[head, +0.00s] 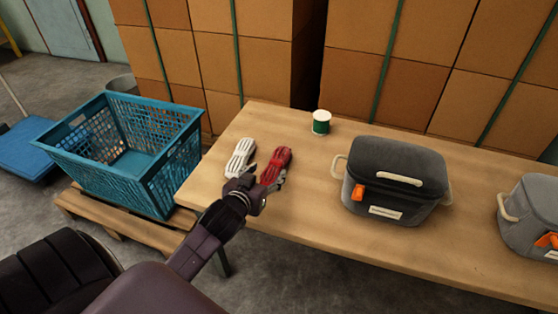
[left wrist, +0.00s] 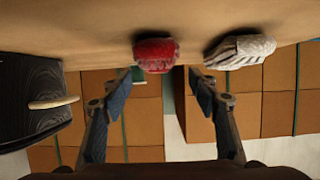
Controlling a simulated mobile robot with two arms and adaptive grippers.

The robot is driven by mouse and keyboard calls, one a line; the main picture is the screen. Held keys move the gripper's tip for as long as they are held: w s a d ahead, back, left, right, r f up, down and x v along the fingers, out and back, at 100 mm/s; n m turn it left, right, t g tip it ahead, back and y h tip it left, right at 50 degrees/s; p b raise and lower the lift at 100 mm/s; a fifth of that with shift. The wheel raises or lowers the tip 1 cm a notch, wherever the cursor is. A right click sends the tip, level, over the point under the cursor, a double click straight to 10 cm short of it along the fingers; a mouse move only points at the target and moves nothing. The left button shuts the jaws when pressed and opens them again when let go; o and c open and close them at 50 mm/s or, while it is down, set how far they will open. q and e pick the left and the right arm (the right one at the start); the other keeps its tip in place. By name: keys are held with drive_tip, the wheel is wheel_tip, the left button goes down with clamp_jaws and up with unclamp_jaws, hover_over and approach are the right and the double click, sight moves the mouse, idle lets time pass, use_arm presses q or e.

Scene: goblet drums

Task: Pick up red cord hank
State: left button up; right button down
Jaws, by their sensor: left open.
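The red cord hank (head: 276,165) lies on the wooden table (head: 300,220), near its left end. A white cord hank (head: 241,158) lies just left of it in the head view. My left gripper (head: 262,190) is at the near end of the red hank, partly covering it. In the left wrist view the red hank (left wrist: 155,54) shows at the top, with the white hank (left wrist: 240,51) to its right. My left gripper's fingers (left wrist: 155,95) are spread wide with nothing between them. My right gripper is not in view.
A green and white spool (head: 321,122) stands behind the hanks. A dark grey lidded case (head: 395,180) stands to the right, with another grey case (head: 532,213) beyond. A blue crate (head: 120,150) sits on a pallet left of the table. Stacked boxes (head: 430,70) stand behind.

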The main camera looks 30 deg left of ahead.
sight(276, 165)
use_arm(q)
drive_tip(key=shift+b+x, duration=0.35)
drive_tip(key=shift+x, duration=1.2)
drive_tip(key=shift+b+x, duration=0.6)
drive_tip(key=shift+x, duration=1.65)
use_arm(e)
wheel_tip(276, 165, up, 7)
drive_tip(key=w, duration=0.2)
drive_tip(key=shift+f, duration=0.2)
use_arm(q)
drive_tip(key=shift+d, duration=0.15)
drive_tip(key=c, duration=1.2)
